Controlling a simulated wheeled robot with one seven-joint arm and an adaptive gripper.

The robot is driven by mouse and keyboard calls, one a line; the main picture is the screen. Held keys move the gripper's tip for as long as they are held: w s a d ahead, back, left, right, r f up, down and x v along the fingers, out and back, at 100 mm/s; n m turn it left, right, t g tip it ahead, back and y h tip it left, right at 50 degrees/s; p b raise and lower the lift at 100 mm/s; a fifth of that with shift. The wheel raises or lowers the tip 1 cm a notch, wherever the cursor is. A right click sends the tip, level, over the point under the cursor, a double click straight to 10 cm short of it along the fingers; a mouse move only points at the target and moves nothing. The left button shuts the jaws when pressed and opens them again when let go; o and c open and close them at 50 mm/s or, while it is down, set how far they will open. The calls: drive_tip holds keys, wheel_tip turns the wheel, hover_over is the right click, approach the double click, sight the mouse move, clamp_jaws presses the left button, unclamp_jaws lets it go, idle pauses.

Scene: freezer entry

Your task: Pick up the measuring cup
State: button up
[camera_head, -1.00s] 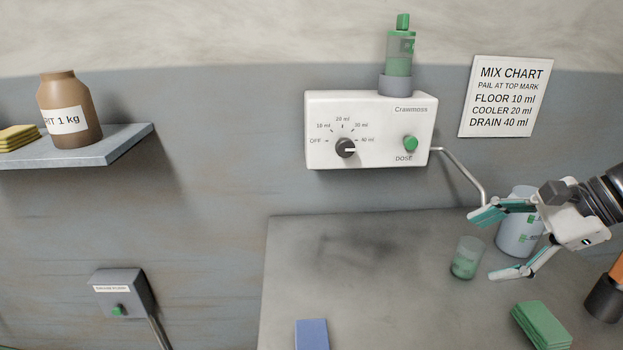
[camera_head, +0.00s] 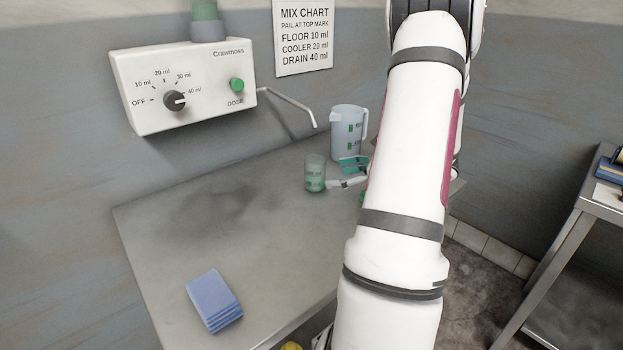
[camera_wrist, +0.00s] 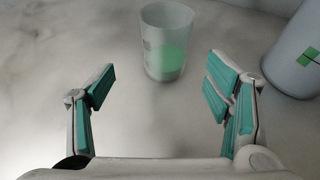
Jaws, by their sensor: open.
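The measuring cup (camera_head: 315,175) is a small clear cup with green in its lower part, standing upright on the grey metal counter (camera_head: 240,225). In the wrist view the cup (camera_wrist: 166,42) stands just beyond the fingertips, roughly centred between them. My gripper (camera_head: 349,173) is to the right of the cup in the head view, low over the counter. It is open and empty, with teal pads spread apart in the wrist view (camera_wrist: 158,88). My arm hides part of the gripper in the head view.
A larger jug with green marks (camera_head: 345,135) stands behind the gripper and shows at the wrist view's right edge (camera_wrist: 296,55). The dispenser (camera_head: 185,85) and its spout hang on the wall. Folded blue cloths (camera_head: 213,300) lie at the front. The counter's left part is clear.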

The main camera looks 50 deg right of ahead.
sight(324, 174)
drive_tip(key=x, duration=0.8)
drive_tip(key=shift+w+d, duration=0.35)
drive_tip(key=c, duration=1.4)
drive_tip(key=shift+r, duration=0.15)
